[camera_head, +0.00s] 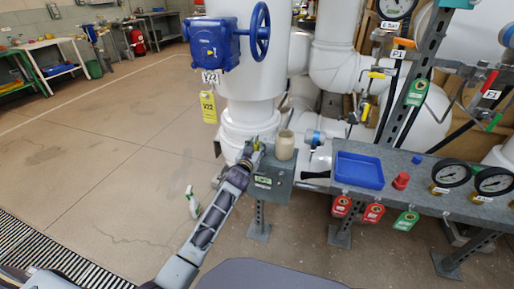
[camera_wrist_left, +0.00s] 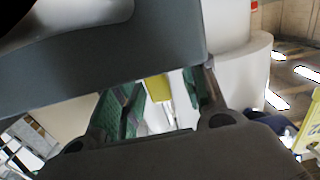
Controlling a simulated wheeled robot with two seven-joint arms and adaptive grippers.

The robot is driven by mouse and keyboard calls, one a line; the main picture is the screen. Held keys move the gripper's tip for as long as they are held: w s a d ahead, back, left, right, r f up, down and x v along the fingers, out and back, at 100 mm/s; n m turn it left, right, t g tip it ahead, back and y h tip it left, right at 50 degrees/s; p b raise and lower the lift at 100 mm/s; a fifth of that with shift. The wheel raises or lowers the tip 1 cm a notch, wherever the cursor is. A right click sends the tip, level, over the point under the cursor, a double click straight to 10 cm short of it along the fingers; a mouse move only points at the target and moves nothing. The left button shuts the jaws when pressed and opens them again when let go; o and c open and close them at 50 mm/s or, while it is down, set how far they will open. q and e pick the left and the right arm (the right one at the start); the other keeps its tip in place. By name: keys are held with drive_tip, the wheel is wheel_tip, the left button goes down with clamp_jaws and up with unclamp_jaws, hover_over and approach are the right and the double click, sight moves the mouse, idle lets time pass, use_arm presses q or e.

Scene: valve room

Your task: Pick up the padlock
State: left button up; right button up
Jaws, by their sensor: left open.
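In the head view the gripper covers that spot, and I cannot clearly make out a padlock. My right gripper is not in view.
The beige cup (camera_head: 285,145) stands close right of the gripper. A blue tray (camera_head: 358,170), a small red object (camera_head: 401,181) and gauges (camera_head: 452,173) lie along the bench (camera_head: 425,199). A blue valve actuator (camera_head: 212,43) and yellow tag (camera_head: 208,107) are above left. The floor at left is open.

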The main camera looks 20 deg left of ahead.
use_arm(q)
clamp_jaws()
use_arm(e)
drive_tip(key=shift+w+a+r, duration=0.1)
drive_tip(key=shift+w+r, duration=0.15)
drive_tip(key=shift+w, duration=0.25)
use_arm(q)
drive_tip(key=shift+r, duration=0.15)
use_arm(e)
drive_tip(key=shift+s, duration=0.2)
use_arm(q)
drive_tip(key=shift+r+p, duration=0.35)
drive_tip(key=shift+r, duration=0.25)
wheel_tip(320, 180, up, 8)
drive_tip(key=p, duration=0.2)
drive_tip(key=shift+r+p, duration=0.1)
drive_tip(key=shift+p, duration=0.3)
drive_tip(key=shift+r, duration=0.15)
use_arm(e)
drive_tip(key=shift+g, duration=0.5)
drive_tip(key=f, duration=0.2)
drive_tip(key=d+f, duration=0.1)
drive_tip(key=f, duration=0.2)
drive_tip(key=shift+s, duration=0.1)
